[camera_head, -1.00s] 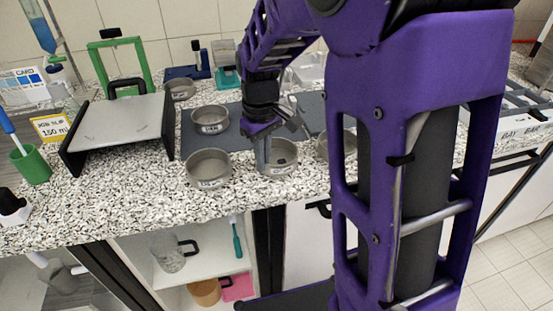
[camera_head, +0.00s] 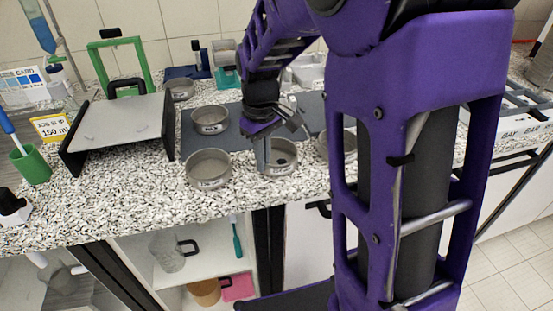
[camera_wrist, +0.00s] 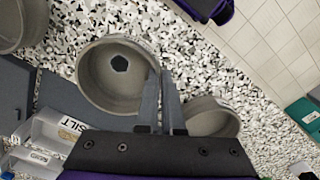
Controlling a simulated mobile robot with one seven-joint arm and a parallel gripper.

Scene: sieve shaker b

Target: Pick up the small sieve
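Several round grey sieves of similar size stand on the counter; I cannot tell which is the smallest. My gripper (camera_head: 266,165) is low at the left side of one front sieve (camera_head: 286,162). In the wrist view my gripper (camera_wrist: 161,76) is at the rim of this sieve (camera_wrist: 92,82), which has a dark hexagonal spot inside. The fingers are close together and appear to straddle its wall; whether they press on it is unclear. Another sieve (camera_wrist: 208,118) is right of the fingers in the wrist view. Beside it in the head view are a front-left sieve (camera_head: 208,168) and a rear sieve (camera_head: 210,121).
A sieve (camera_head: 348,143) is partly hidden behind my arm. A dark grey mat (camera_head: 196,143) lies beneath part of the group. A sloped grey stand (camera_head: 122,122) and a green cup (camera_head: 32,166) are on the left. The counter's front edge is close.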

